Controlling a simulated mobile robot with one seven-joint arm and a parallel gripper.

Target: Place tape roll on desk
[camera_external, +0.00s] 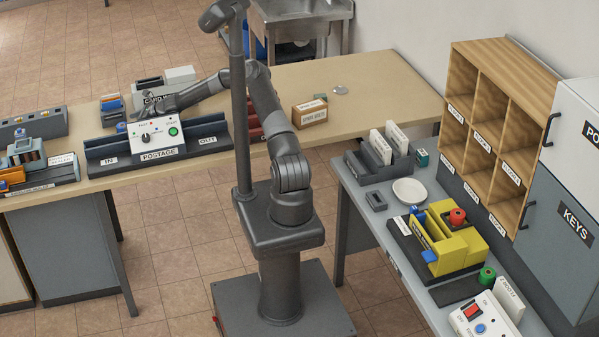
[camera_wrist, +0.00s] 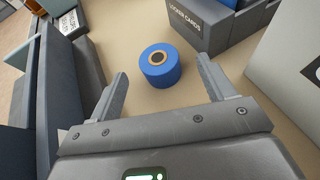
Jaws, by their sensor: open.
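A blue tape roll (camera_wrist: 160,66) with a tan core stands flat on the beige desk (camera_wrist: 128,30) in the wrist view. My gripper (camera_wrist: 161,74) is open and empty, its two fingers pointing toward the roll from either side. The roll appears a little beyond the fingertips, and I see no contact. In the external view my gripper (camera_external: 160,108) is low over the long beige desk (camera_external: 370,78), behind the postage machine (camera_external: 155,134).
A grey locker cards box (camera_wrist: 215,25) stands close beyond the roll, right of centre. Dark grey parts line the left of the wrist view. The desk's right end is mostly clear.

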